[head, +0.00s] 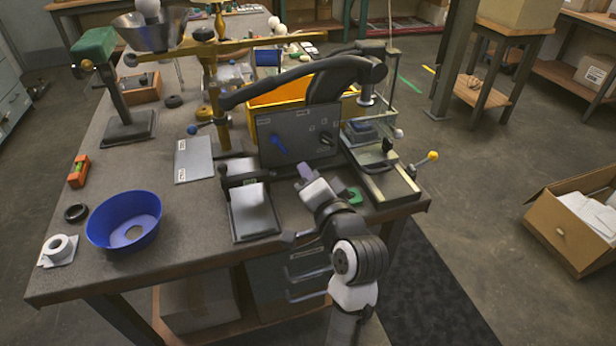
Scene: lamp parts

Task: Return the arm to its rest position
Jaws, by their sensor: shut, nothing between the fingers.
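My gripper (303,171) is at the end of my arm, above the front right part of the workbench (190,255). It is shut and holds nothing that I can see. It is in front of a dark upright panel with a blue handle (279,149), to the right of a grey plate fixture (252,210). My arm reaches up from the bottom of the view. A blue bowl-like shade with a hole in its base (124,220) sits at the front left of the bench. A black ring (76,213) and a white ring (60,247) lie beside it.
A press-like fixture with a yellow-knobbed lever (433,156) stands right of my gripper. A small green part (355,196) is close by. A yellow bin (290,92) is behind the panel. A brass stand (212,80) rises further left. An open carton (575,225) is on the floor.

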